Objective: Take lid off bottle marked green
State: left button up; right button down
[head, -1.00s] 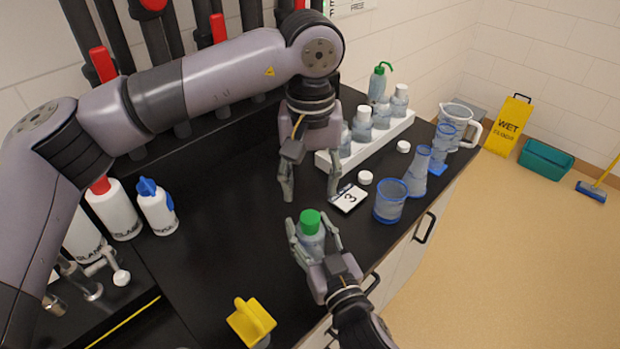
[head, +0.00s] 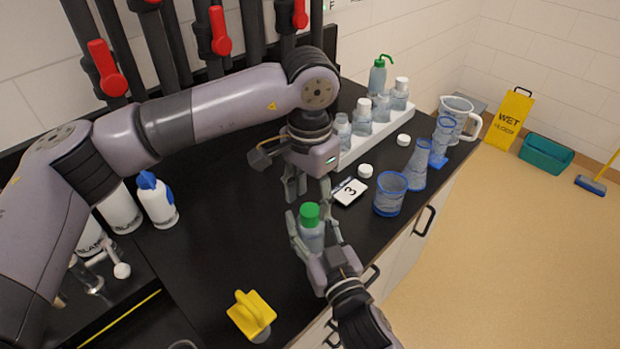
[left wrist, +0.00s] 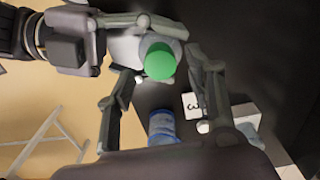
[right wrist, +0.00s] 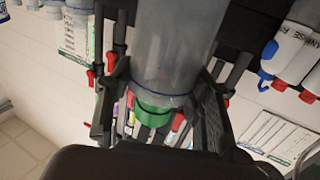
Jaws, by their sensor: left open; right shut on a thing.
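The bottle (head: 313,240) with the green lid (head: 309,213) is held upright by my right gripper (head: 316,236), which is shut around its body. In the right wrist view the bottle (right wrist: 170,45) is large between the fingers, with the green lid (right wrist: 152,113) on it. My left gripper (head: 308,190) is open and points down just above the lid. In the left wrist view the lid (left wrist: 160,61) lies between its spread fingers, and I see no contact. Part of the bottle's body is hidden by the right fingers.
A card marked 3 (head: 349,191), a white lid (head: 365,171) and a blue-rimmed beaker (head: 390,193) are close on the right. A white rack (head: 375,134) holds several bottles behind. A yellow object (head: 252,314) is in front.

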aim_at(310, 232)
pick_arm(q)
jog(key=shift+f, duration=1.3)
jog(key=shift+c, duration=0.5)
grip_shut()
jog(key=n, duration=0.7)
jog(key=shift+n, duration=0.4)
jog(key=n, duration=0.3)
jog(key=shift+r+n, duration=0.1)
jog(key=shift+n, duration=0.3)
jog(key=n, duration=0.5)
jog(key=shift+o, duration=0.6)
grip_release()
